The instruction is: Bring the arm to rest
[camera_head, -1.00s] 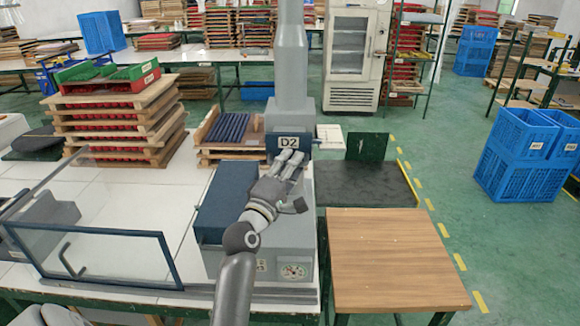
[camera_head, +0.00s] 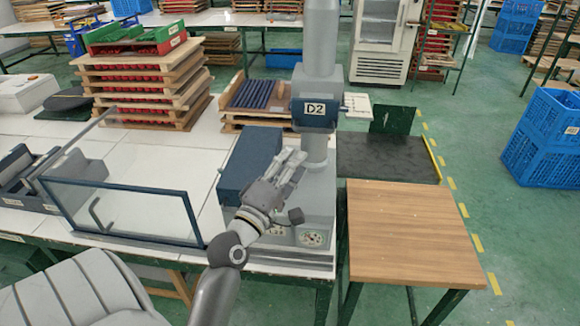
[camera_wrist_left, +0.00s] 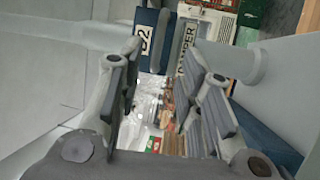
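My left gripper (camera_head: 291,163) is in front of the grey machine with the D2 plate (camera_head: 315,108), below and left of that plate. The machine's grey column rises behind it, and a dark blue box part (camera_head: 250,160) is to its left. In the left wrist view my left gripper (camera_wrist_left: 166,85) has its two fingers well apart, with nothing held between them. The D2 plate (camera_wrist_left: 145,40) shows beyond the fingers there. My right gripper is not in view.
A wooden-topped table (camera_head: 405,235) stands to the right. A clear glass guard (camera_head: 120,210) is at the left. Stacked wooden trays (camera_head: 145,85) and a tray of blue rods (camera_head: 255,95) stand behind. Blue crates (camera_head: 545,140) are at the far right.

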